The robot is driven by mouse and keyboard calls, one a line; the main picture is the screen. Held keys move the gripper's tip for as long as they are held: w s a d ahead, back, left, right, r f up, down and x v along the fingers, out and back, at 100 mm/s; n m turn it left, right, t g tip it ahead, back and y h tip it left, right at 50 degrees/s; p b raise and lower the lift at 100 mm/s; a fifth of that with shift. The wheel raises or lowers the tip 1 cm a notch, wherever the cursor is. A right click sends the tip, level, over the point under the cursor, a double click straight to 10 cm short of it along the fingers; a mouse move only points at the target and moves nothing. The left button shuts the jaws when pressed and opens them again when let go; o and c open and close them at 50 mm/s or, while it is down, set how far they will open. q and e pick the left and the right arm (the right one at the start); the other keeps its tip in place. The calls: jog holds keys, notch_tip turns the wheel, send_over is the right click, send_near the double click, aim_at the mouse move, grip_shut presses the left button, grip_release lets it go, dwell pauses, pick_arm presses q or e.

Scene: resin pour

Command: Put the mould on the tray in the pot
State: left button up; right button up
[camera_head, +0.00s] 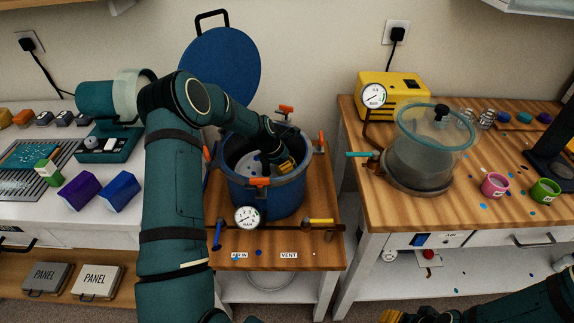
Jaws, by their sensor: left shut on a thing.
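The blue pot (264,197) stands open on the middle wooden bench. Inside it a round grey tray (243,161) shows in part. My left arm reaches over the pot from the left, and its gripper (287,165) is down inside the pot, at the right of the tray. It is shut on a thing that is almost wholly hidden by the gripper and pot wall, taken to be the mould. I cannot tell whether that thing touches the tray. My right gripper (393,316) shows only in part at the bottom edge, away from the pot.
The pot's blue lid (222,66) stands raised behind it. Orange-handled clamps (260,182) ring the rim; a gauge (248,217) is in front. A clear vacuum chamber (424,160), yellow pump (394,92) and pink cup (494,185) stand on the right bench.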

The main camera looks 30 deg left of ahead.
aim_at(293, 162)
pick_arm(q)
jog(key=shift+f, duration=0.45)
dwell(0.3)
jog(key=o, duration=1.4)
jog(key=shift+c, duration=0.2)
notch_tip(293, 162, up, 6)
jog(key=p, duration=0.4)
notch_tip(293, 162, up, 9)
jog(key=p, duration=0.6)
jog(key=shift+p, duration=0.35)
